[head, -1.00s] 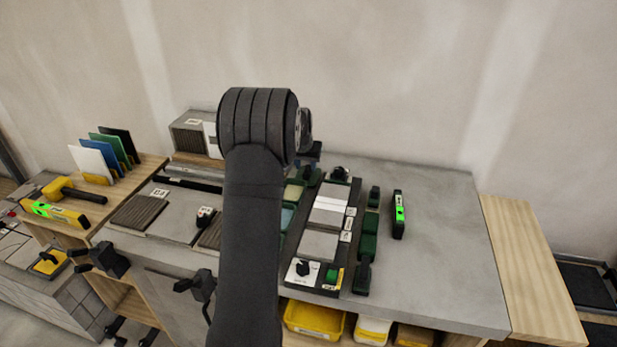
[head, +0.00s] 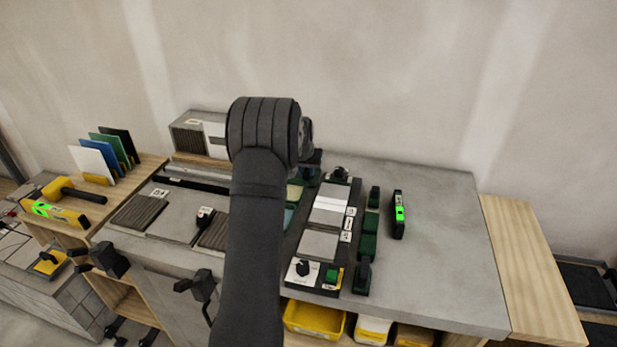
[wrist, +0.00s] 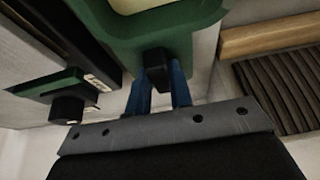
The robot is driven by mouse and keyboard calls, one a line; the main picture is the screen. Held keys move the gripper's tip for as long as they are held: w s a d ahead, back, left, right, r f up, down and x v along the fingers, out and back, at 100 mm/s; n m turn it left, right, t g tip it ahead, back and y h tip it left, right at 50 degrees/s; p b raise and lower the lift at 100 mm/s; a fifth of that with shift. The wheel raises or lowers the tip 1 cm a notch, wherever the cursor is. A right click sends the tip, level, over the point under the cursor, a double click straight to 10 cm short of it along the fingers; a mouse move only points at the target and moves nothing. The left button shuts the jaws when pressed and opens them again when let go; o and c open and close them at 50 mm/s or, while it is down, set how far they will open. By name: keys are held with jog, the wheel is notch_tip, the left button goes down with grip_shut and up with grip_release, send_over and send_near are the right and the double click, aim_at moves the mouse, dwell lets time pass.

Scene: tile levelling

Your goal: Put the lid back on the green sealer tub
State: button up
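In the wrist view a green piece with a raised rim and a cream surface (wrist: 140,5) fills the top, and a black block (wrist: 157,62) stands at its near edge. I cannot tell whether this is the sealer tub or its lid. My gripper (wrist: 158,88) has its two blue fingers apart, one on each side of the block; contact is not clear. In the head view my gripper is mostly hidden behind my wrist, with a bit of blue (head: 313,158) showing. Green-edged pieces with a cream top (head: 294,193) and a teal top (head: 289,216) lie beside my arm.
A dark panel with grey and white tiles (head: 326,222) lies right of my arm, with green and black blocks beyond it. A green-lit device (head: 398,214) stands further right. The worktop (head: 450,250) is clear there. Ribbed pads (head: 138,211) lie left.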

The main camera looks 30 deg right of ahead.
aim_at(307, 171)
jog(key=shift+r, duration=0.1)
jog(key=shift+r, duration=3.95)
jog(key=s+a+r, duration=0.4)
jog(key=s+a, duration=0.3)
jog(key=a, duration=0.3)
jog(key=shift+s+d+f, duration=0.1)
jog(key=shift+f, duration=1.65)
jog(key=shift+s+d+f, duration=0.1)
jog(key=shift+f, duration=1.6)
jog(key=shift+f, duration=0.75)
